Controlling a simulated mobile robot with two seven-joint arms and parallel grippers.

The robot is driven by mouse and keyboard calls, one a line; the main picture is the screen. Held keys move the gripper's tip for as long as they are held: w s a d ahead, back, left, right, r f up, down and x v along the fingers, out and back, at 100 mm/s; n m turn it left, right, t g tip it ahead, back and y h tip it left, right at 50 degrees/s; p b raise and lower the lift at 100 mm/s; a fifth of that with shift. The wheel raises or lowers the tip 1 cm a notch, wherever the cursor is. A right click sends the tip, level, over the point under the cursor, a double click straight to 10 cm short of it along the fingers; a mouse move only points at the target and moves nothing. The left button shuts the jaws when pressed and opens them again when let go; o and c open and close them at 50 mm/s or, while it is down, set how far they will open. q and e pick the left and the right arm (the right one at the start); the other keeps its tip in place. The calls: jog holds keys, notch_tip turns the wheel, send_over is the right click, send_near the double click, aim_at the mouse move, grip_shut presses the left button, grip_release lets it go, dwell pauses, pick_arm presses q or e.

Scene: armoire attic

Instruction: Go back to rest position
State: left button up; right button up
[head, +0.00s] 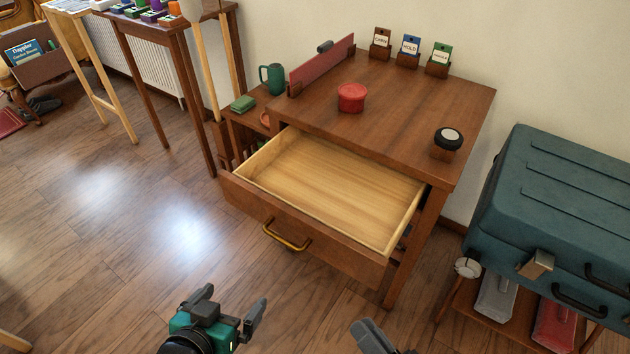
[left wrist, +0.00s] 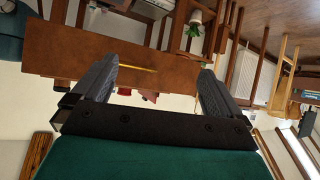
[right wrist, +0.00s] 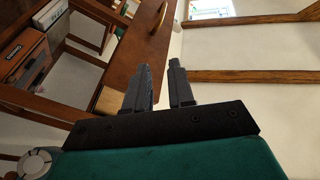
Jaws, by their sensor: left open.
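My left gripper (head: 230,302) is open and empty, low in the head view, in front of the open drawer (head: 325,185) and apart from it. Its spread fingers also show in the left wrist view (left wrist: 157,80), with the dark wooden drawer front and its brass handle beyond. My right gripper (head: 372,338) is only partly in the head view, at the bottom edge. In the right wrist view its fingers (right wrist: 160,75) stand close together with a narrow gap and nothing seen between them. Whether that counts as open or shut is unclear.
The pulled-out drawer is empty and juts from the wooden desk (head: 440,110). A red round container (head: 351,97) and a dark round-topped item (head: 447,138) stand on top. A teal suitcase (head: 560,200) rests on a low stand at right.

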pick_arm(q)
jog(key=a+r+y+p, duration=0.1)
jog(key=a+r+p, duration=0.2)
jog(key=r+p, duration=0.2)
jog(key=p, duration=0.2)
jog(key=shift+s+a+r+p, duration=0.2)
jog(key=shift+s+r+p, duration=0.1)
jog(key=shift+s+p, duration=0.1)
pick_arm(e)
jog(key=w+d+r+n+g+h, duration=0.4)
jog(key=d+r+n+h, duration=0.1)
jog(key=d+r+h, duration=0.3)
jog(key=shift+d+g, duration=0.2)
jog(key=shift+g, duration=0.1)
pick_arm(q)
jog(key=shift+d, duration=0.2)
